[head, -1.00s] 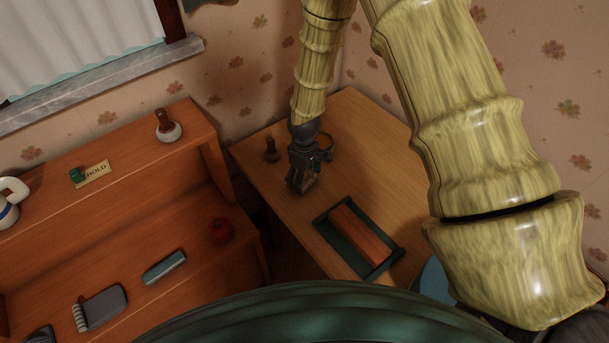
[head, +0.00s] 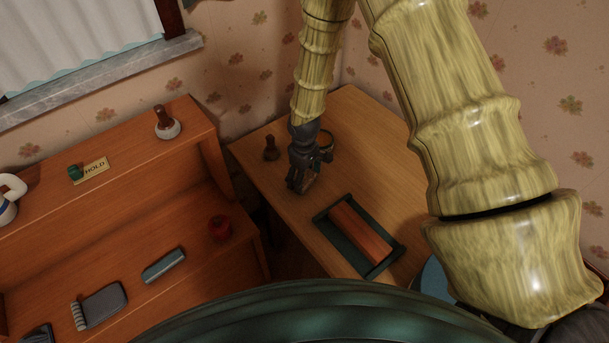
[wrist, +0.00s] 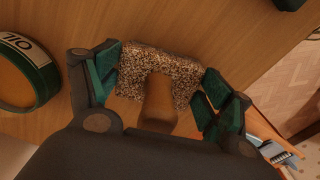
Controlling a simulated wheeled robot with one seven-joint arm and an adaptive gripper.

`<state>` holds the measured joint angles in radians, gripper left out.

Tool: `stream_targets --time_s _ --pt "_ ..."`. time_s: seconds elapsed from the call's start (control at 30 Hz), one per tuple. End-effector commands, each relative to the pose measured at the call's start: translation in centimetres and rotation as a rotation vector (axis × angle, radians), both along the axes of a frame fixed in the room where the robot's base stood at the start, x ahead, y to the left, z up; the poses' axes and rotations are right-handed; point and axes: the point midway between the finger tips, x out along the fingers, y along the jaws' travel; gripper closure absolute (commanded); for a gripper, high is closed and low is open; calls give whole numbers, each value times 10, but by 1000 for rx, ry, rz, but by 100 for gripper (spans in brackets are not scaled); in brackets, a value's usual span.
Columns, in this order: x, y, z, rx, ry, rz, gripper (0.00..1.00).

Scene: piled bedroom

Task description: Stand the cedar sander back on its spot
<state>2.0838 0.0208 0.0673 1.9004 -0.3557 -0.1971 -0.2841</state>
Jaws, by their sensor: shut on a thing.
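The cedar sander, which I take to be the speckled block with a smooth brown wooden handle (wrist: 160,105), is between my fingers in the wrist view. My gripper (wrist: 160,82) is shut on it, with a green-padded finger at each side. In the head view my gripper (head: 300,184) points down over the left part of the wooden desk (head: 375,125); the sander is small and mostly hidden there. I cannot tell whether it touches the desktop. No marked spot for it is clearly visible.
A dark green tray (head: 333,229) with a red-brown block (head: 362,233) lies in front of my gripper. A round green holder labelled OIL (wrist: 48,75) and a dark knobbed thing (head: 271,149) stand close by. A shelf unit (head: 120,150) with a HOLD card (head: 95,169) is at left.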

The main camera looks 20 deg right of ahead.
Motion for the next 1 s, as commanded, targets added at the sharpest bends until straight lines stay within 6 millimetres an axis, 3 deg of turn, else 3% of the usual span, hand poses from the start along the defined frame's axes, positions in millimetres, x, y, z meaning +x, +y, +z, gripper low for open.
stream_targets --time_s 0.13,0.17,0.27,0.67,1.0 --pt "0 0 -1 0 0 0 64" --pt "0 0 -1 0 0 0 18" --pt "0 0 -1 0 0 0 0" --pt "0 0 0 0 0 0 0" --pt "0 0 18 0 0 0 0"
